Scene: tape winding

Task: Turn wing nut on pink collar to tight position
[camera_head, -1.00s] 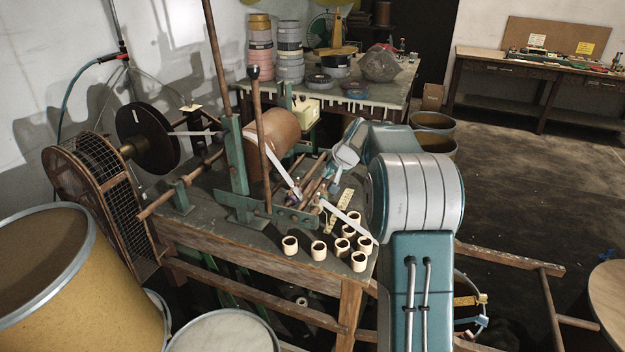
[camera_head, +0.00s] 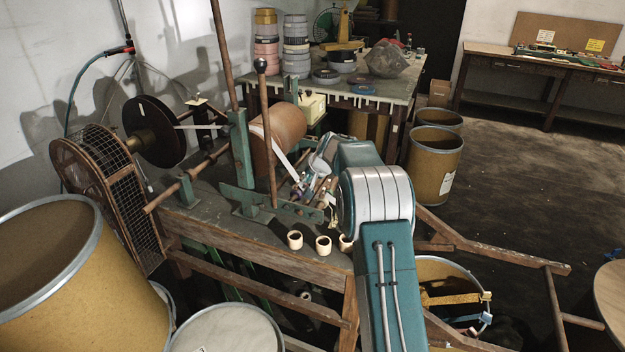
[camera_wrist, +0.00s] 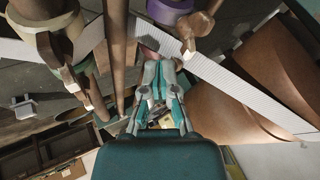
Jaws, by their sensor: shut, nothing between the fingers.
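My gripper (camera_wrist: 160,68) is shut and empty, pointing in among the shafts in the wrist view. In the head view it (camera_head: 306,182) is small, over the spindle area on the bench. A pinkish piece (camera_wrist: 151,43), possibly the pink collar, shows just beyond the fingertips, partly hidden by them. A brown, wing-shaped knob (camera_wrist: 196,27) stands right of the fingertips, near a purple ring (camera_wrist: 165,13). Another such brown knob (camera_wrist: 72,78) sits on the left. I cannot tell which one belongs to the pink collar, or how tight it is. Contact is not clear.
A pale tape strip (camera_wrist: 235,88) crosses beyond the gripper, beside a large brown roller (camera_wrist: 205,110). A brown shaft (camera_wrist: 116,50) runs close on the left. Cream cups (camera_head: 323,245) stand at the front edge of the wooden bench (camera_head: 240,240). Drums (camera_head: 434,165) stand behind my arm.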

